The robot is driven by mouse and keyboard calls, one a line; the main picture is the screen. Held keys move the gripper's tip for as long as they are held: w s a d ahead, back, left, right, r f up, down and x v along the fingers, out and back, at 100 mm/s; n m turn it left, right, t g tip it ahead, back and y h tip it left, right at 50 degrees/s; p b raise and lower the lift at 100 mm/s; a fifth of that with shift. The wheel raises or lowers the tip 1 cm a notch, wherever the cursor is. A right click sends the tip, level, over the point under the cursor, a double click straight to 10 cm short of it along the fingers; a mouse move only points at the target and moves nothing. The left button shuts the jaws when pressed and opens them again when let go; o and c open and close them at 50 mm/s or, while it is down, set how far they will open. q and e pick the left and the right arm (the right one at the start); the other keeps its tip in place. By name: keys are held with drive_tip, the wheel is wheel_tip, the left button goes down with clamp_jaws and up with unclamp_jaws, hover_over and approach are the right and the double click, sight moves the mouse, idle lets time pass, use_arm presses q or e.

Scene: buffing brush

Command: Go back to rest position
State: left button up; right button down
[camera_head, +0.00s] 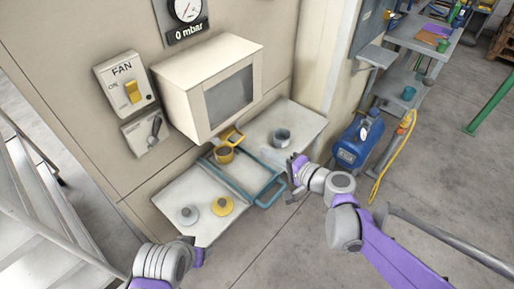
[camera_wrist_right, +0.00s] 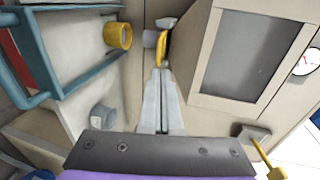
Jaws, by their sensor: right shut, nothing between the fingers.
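My right gripper (camera_head: 293,168) is in front of the bench, just right of the teal frame's front corner. In the right wrist view its two fingers (camera_wrist_right: 161,75) are together with nothing between them. My left gripper (camera_head: 197,256) is low at the bottom of the head view, below the left bench plate. Its fingers are barely visible, so I cannot tell whether it is open.
A grey cup (camera_head: 282,137) stands on the right plate. Grey (camera_head: 187,215) and yellow (camera_head: 222,206) round pieces lie on the left plate. A blue tank (camera_head: 358,142) stands right.

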drive_tip(key=v, duration=0.5)
drive_tip(key=s+d+n+g+h+p, duration=0.2)
drive_tip(key=s+d+h+p, duration=0.3)
drive_tip(key=s, duration=0.5)
drive_tip(key=s+d+r+n+g+h+p, duration=0.1)
drive_tip(key=s+d+n+h+p, duration=0.4)
drive_tip(key=s+d, duration=0.5)
drive_tip(key=shift+r+n+g+h, duration=0.3)
drive_tip(key=shift+g+h, duration=0.2)
drive_tip(key=shift+h, duration=0.6)
drive_tip(key=shift+a, duration=0.1)
